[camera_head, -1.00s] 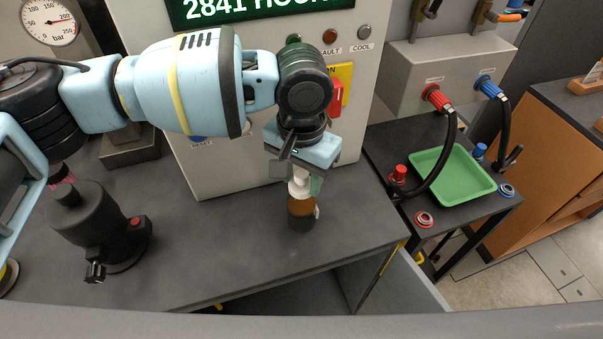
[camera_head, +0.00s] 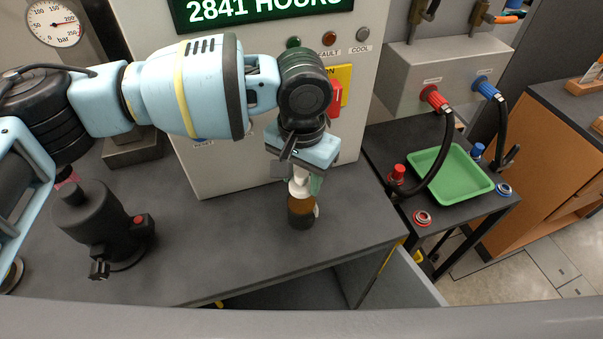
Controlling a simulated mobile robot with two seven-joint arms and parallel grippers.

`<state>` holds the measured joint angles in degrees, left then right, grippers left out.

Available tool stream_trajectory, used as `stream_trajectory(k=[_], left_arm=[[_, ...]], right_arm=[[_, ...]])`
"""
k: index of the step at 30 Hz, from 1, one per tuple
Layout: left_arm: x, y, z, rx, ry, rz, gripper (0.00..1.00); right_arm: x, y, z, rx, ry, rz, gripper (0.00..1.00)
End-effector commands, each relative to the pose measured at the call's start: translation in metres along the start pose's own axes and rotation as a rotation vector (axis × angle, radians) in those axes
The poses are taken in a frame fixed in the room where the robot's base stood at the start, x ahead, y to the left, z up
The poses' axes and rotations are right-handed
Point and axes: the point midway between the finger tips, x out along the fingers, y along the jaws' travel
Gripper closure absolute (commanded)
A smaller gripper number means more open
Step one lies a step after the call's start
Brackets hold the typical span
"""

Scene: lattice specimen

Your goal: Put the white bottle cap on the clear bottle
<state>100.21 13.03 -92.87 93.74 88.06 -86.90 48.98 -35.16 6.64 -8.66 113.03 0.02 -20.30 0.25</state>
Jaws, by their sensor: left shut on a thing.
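The bottle (camera_head: 301,211) stands upright on the dark grey bench, with a brown body and what looks like a pale label on its right side. The white cap (camera_head: 299,188) is directly above the bottle's top. I cannot tell whether it rests on the neck or is just over it. My left gripper (camera_head: 299,180) points down from above and is shut on the white cap; its fingers partly hide the cap. My right gripper is not in view.
A grey cabinet (camera_head: 235,165) with lamps and a display stands right behind the bottle. A black device (camera_head: 103,225) sits on the bench at left. A green tray (camera_head: 450,175) and hoses are on the right-hand table. The bench's front edge is near the bottle.

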Motion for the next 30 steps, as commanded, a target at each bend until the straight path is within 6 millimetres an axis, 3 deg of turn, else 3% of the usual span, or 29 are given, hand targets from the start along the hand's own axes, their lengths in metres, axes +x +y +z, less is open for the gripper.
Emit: stream_trajectory(k=[30], left_arm=[[0.019,0.0,0.0,0.0,0.0,0.0,0.79]], right_arm=[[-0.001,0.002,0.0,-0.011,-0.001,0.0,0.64]])
